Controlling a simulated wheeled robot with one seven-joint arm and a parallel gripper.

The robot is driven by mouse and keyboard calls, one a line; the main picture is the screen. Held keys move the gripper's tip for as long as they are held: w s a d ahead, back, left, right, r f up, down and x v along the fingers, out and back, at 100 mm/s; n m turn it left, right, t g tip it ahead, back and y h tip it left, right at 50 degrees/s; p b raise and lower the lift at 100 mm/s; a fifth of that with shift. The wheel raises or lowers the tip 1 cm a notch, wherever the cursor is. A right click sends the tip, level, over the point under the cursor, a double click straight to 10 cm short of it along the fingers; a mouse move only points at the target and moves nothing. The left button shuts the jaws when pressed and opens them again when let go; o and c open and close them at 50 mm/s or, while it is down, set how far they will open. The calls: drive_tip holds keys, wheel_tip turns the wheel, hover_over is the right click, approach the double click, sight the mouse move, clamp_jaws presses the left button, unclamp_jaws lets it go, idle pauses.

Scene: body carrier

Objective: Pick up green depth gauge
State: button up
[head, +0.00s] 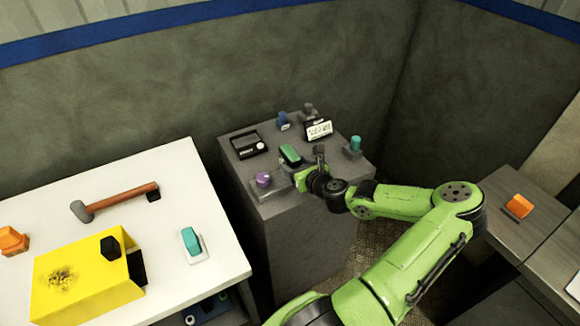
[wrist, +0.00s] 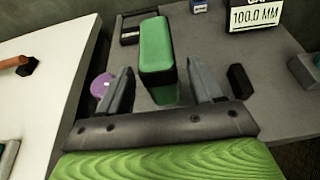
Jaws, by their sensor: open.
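The green depth gauge (head: 290,154) is a rounded green block on top of the grey cabinet (head: 240,173). In the wrist view the green block (wrist: 157,45) stands straight ahead of my gripper (wrist: 160,68), its near end in line with the gap between the fingertips. My gripper (head: 306,172) is open and empty, low over the cabinet top at the front side of the gauge. I cannot tell whether a fingertip touches the gauge. Its far underside is hidden.
A purple knob (head: 263,179) sits left of my gripper, a black device (head: 247,145) behind. A display (head: 319,129), blue item (head: 283,121) and teal-topped piece (head: 355,145) share the cabinet. The white table (head: 180,165) holds a hammer (head: 118,200) and yellow box (head: 80,282).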

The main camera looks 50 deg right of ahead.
drive_tip(key=x, duration=0.4)
drive_tip(key=shift+w+d+f+b, duration=0.1)
drive_tip(key=shift+w+f+b, duration=0.2)
drive_tip(key=shift+f+b, duration=0.05)
drive_tip(key=shift+s+r, duration=0.1)
drive_tip(key=shift+c, duration=0.5)
clamp_jaws()
